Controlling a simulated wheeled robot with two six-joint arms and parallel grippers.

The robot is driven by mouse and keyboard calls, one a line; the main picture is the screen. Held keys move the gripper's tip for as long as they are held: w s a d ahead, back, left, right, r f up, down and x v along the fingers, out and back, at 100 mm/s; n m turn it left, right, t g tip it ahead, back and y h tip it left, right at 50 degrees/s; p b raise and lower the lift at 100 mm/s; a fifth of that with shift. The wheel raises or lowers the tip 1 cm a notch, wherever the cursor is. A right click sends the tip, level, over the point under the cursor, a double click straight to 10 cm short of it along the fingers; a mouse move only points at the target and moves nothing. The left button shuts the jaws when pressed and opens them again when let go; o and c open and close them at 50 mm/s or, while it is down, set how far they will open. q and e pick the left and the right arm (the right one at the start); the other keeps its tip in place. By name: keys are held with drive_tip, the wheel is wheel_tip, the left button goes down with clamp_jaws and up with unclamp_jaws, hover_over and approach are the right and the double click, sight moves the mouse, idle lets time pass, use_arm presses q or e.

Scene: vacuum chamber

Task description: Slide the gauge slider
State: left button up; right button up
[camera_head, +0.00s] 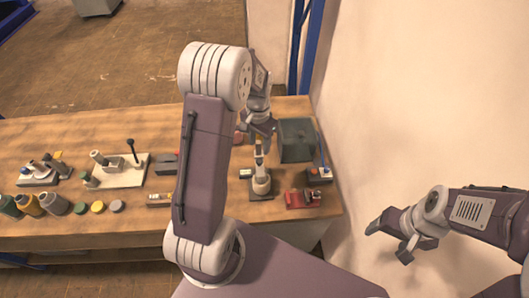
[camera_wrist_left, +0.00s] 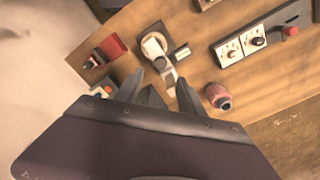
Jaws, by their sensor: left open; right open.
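A pale upright device with a round base (camera_head: 261,184) stands on a dark plate near the right end of the bench; it looks like the gauge, but its slider is too small to tell apart. The device also shows in the left wrist view (camera_wrist_left: 155,46), with a pale arm reaching down between my fingers. My left gripper (camera_head: 262,128) is open just above and behind the device; in the left wrist view its two fingers (camera_wrist_left: 167,92) lie either side of the pale arm, and contact cannot be told. My right gripper (camera_head: 389,240) is open and empty, off the bench near the wall.
A dark grey box (camera_head: 297,140) stands behind the device, and a red block (camera_head: 303,198) lies to its right. A white plate with posts (camera_head: 118,172) and several small jars (camera_head: 31,205) occupy the left side of the wooden bench (camera_head: 60,135). A pale wall closes the right.

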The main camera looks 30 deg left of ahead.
use_arm(q)
drive_tip(key=p, duration=0.1)
hover_over(260, 160)
wheel_tip(260, 160, down, 4)
drive_tip(key=shift+s+d+f, duration=0.1)
drive_tip(key=shift+s+d, duration=0.05)
drive_tip(key=f, duration=0.1)
drive_tip(key=f+p, duration=0.1)
drive_tip(key=f, duration=0.2)
drive_tip(key=shift+a+f, duration=0.35)
drive_tip(key=shift+d, duration=0.2)
drive_tip(key=shift+c, duration=0.7)
drive_tip(key=c, duration=0.5)
drive_tip(key=shift+a, duration=0.1)
clamp_jaws()
use_arm(e)
wheel_tip(260, 160, up, 3)
drive_tip(key=shift+f, duration=0.15)
use_arm(q)
drive_tip(key=shift+r+p, duration=0.1)
drive_tip(key=shift+p, duration=0.2)
